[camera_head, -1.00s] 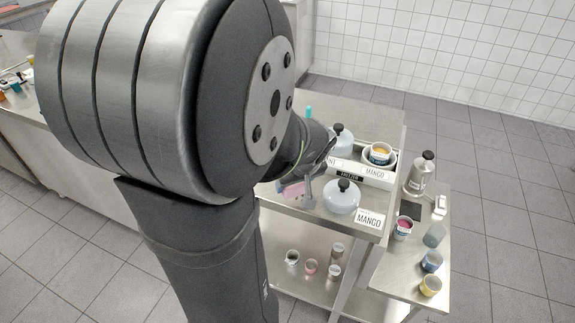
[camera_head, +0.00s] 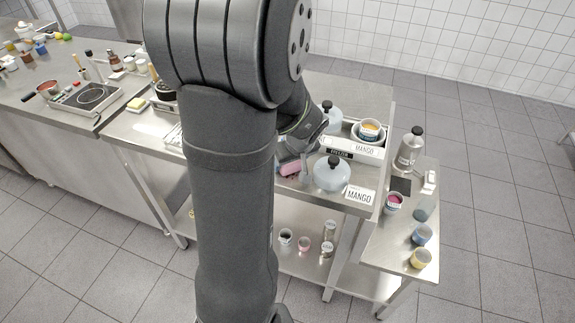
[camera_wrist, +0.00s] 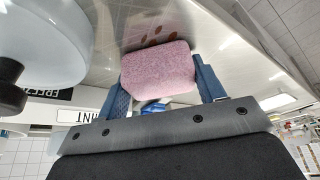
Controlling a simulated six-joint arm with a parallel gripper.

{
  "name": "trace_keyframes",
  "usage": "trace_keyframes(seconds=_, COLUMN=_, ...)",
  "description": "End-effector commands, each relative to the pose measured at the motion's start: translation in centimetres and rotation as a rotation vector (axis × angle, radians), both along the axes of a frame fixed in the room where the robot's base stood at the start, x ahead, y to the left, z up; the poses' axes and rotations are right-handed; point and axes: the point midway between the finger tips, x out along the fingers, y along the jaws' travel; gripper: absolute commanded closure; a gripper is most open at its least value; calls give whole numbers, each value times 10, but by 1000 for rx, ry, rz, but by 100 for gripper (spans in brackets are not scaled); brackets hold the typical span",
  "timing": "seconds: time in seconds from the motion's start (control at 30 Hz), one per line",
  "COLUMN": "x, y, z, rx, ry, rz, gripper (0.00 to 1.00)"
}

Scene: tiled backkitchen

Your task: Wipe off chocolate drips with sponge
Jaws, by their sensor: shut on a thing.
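A pink sponge (camera_head: 290,168) is at the steel worktable, left of a pale grey-blue lidded pot (camera_head: 331,175). My gripper (camera_wrist: 160,84) is shut on the sponge (camera_wrist: 158,68), with one blue-grey finger on each side of it in the wrist view. Small reddish-brown drips (camera_wrist: 157,33) show on the steel surface just beyond the sponge. The sponge is close to that surface; I cannot tell whether it touches. In the head view my arm hides part of the tabletop, and the drips cannot be made out.
The pot (camera_wrist: 42,38) stands close beside the sponge in the wrist view. A MANGO sign (camera_head: 359,197) and a white labelled box (camera_head: 366,150) are to its right. A lower side table (camera_head: 392,248) holds cups and a bottle (camera_head: 411,146). A hob (camera_head: 92,95) is on the left counter.

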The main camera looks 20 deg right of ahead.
Motion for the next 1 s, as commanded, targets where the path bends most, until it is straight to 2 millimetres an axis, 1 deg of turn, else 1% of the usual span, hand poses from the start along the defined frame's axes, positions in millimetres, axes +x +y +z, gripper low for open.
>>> trace_keyframes(seconds=0.03, x=4, y=-5, z=4, rx=-5, ry=-4, rz=-3, gripper=59)
trace_keyframes(seconds=0.17, x=12, y=-13, z=-1, rx=-2, ry=-2, rz=-3, gripper=59)
trace_keyframes(seconds=0.2, x=15, y=-16, z=4, rx=-6, ry=-5, rz=-2, gripper=59)
trace_keyframes(seconds=0.23, x=17, y=-18, z=4, rx=-6, ry=-4, rz=-1, gripper=59)
trace_keyframes(seconds=0.33, x=23, y=-24, z=0, rx=-3, ry=-2, rz=-1, gripper=59)
trace_keyframes(seconds=0.37, x=22, y=-22, z=-1, rx=-2, ry=-2, rz=-2, gripper=59)
trace_keyframes(seconds=0.4, x=19, y=-19, z=3, rx=-5, ry=-4, rz=-2, gripper=59)
trace_keyframes(seconds=0.5, x=12, y=-12, z=-1, rx=-2, ry=-3, rz=-2, gripper=59)
trace_keyframes(seconds=0.57, x=8, y=-8, z=2, rx=-4, ry=-4, rz=-2, gripper=59)
trace_keyframes(seconds=0.67, x=1, y=-1, z=-2, rx=-2, ry=-2, rz=0, gripper=59)
trace_keyframes(seconds=1.0, x=-21, y=21, z=-1, rx=-2, ry=-3, rz=-1, gripper=59)
